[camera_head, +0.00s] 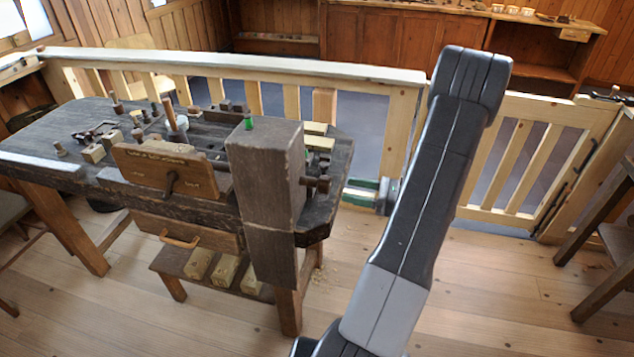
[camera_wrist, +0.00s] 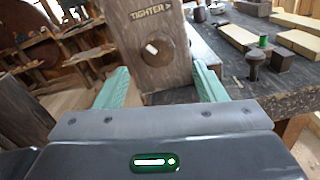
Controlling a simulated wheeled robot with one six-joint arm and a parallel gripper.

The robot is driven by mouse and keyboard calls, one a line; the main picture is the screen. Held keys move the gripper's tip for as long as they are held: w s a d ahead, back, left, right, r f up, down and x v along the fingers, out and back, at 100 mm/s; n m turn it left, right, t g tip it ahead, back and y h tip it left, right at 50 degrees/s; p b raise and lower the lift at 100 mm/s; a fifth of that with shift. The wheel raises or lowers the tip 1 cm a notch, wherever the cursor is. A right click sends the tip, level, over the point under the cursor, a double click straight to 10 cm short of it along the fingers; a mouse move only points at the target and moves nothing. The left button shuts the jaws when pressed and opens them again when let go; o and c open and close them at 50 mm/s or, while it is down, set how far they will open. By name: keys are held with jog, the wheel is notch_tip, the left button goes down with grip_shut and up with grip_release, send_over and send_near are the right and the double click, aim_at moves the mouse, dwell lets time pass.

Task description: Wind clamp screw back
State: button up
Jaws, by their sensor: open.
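The clamp screw is a dark round wooden knob (camera_wrist: 152,50) with a pale mark on its face, set in a wooden block (camera_wrist: 165,18) lettered "TIGHTER >" in the wrist view. In the head view the screw (camera_head: 318,184) sticks out from the right side of a tall dark block (camera_head: 268,185) at the bench end. My gripper (camera_wrist: 163,84) is open, its green fingers apart on either side of the block's lower part, with the knob between and ahead of them. In the head view my gripper (camera_head: 352,193) is just right of the screw, partly hidden by my arm; no contact is visible.
The dark workbench (camera_head: 50,140) holds pegs, small blocks and a lettered board (camera_head: 172,172). A wooden railing (camera_head: 250,68) runs behind.

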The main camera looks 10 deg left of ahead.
aim_at(314, 184)
jog(key=a+p, duration=0.1)
jog(key=a, duration=1)
jog(key=shift+p, duration=0.35)
jog(key=c, duration=1)
